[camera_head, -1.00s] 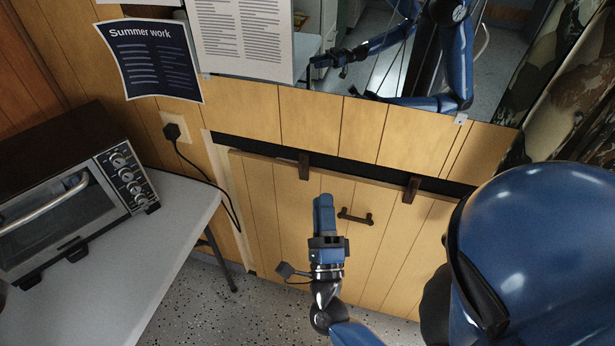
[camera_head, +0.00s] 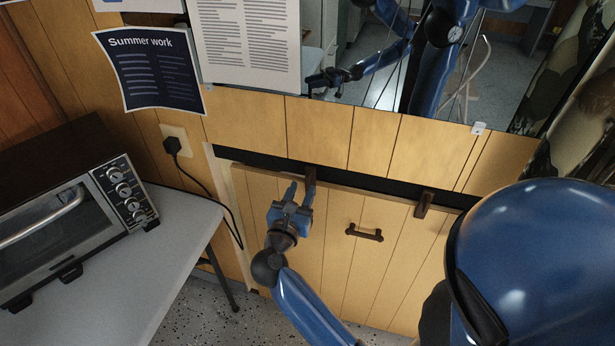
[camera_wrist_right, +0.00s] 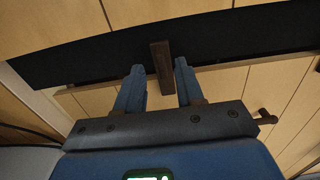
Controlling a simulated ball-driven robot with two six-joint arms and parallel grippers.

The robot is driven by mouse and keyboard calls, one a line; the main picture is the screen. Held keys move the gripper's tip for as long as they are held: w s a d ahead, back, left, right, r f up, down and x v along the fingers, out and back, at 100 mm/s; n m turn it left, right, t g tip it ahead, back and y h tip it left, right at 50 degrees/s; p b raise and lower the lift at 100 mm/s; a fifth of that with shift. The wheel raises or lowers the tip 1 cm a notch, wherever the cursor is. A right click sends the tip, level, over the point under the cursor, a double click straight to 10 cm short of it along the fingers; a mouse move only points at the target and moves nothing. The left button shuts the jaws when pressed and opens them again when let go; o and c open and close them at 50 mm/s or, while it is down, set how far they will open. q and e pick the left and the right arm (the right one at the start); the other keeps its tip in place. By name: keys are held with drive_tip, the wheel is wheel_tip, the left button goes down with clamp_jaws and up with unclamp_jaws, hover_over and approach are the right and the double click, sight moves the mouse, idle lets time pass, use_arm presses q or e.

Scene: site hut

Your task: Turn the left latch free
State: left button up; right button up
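The left latch (camera_head: 311,176), a dark upright bar, sits at the top edge of the wooden panel (camera_head: 340,270) and crosses the dark gap above it. My right gripper (camera_head: 299,190) is at this latch in the head view, partly covering its lower part. In the right wrist view my right gripper (camera_wrist_right: 158,74) is open, and the lower end of the latch (camera_wrist_right: 161,62) shows between its two fingers, apart from both. I cannot tell how deep it lies between them. The right latch (camera_head: 424,204) is also upright. My left gripper is not in view.
A dark handle (camera_head: 364,233) is on the panel, right of my right gripper. A toaster oven (camera_head: 60,215) stands on a grey table (camera_head: 150,290) at left, its cable hanging from a wall socket (camera_head: 175,145). A mirror (camera_head: 390,60) is above.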

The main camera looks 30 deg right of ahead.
sight(306, 180)
drive_tip(key=shift+x, duration=2.85)
drive_tip(key=shift+c, duration=0.3)
clamp_jaws()
